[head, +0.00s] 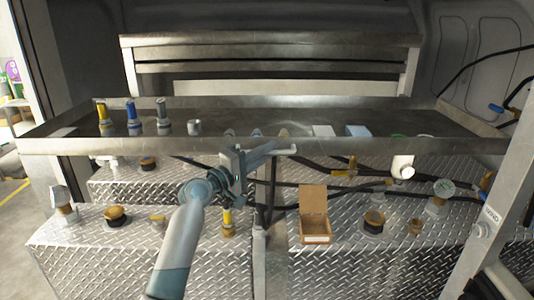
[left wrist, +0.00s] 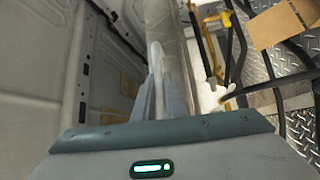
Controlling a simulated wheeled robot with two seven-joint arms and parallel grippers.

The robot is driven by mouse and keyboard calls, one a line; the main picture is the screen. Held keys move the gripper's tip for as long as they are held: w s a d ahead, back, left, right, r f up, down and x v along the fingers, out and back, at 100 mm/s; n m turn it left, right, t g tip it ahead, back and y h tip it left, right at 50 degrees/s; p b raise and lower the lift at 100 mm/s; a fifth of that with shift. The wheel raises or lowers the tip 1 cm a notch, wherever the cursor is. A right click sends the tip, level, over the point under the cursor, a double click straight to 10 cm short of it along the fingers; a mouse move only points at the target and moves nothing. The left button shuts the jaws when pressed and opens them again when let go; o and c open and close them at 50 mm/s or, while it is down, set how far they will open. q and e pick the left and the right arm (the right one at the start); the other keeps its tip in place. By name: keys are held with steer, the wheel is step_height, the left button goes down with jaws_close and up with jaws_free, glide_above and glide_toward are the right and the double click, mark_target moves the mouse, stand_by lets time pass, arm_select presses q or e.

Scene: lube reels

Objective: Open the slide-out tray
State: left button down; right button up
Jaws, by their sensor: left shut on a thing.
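The slide-out tray (head: 400,147) is a wide, shallow metal tray across the middle of the head view, above diamond-plate tanks. A pale bar handle (head: 292,150) shows at the middle of its front lip. My left gripper (head: 266,151) reaches up from below and is at this handle. In the left wrist view, the fingers of the left gripper (left wrist: 156,97) are shut around the pale handle (left wrist: 156,60), beside the tray's metal front (left wrist: 168,20). The fingers hide part of the handle. My right gripper is not in view.
Yellow, blue and grey nozzles (head: 134,118) stand at the tray's left, with a small metal cup (head: 194,127) beside them. A blue box (head: 358,131) lies at its right. An open cardboard box (head: 314,212), caps and dark hoses (head: 350,186) are on the tanks below.

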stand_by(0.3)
arm_select(q)
steer(key=c, duration=2.1)
jaws_free()
steer(key=shift+a, duration=0.1)
steer(key=shift+s+a+f, duration=0.15)
steer(key=shift+s+a, duration=0.2)
steer(key=b+v, duration=0.5)
steer(key=v, duration=1.1)
steer(key=shift+s, duration=0.1)
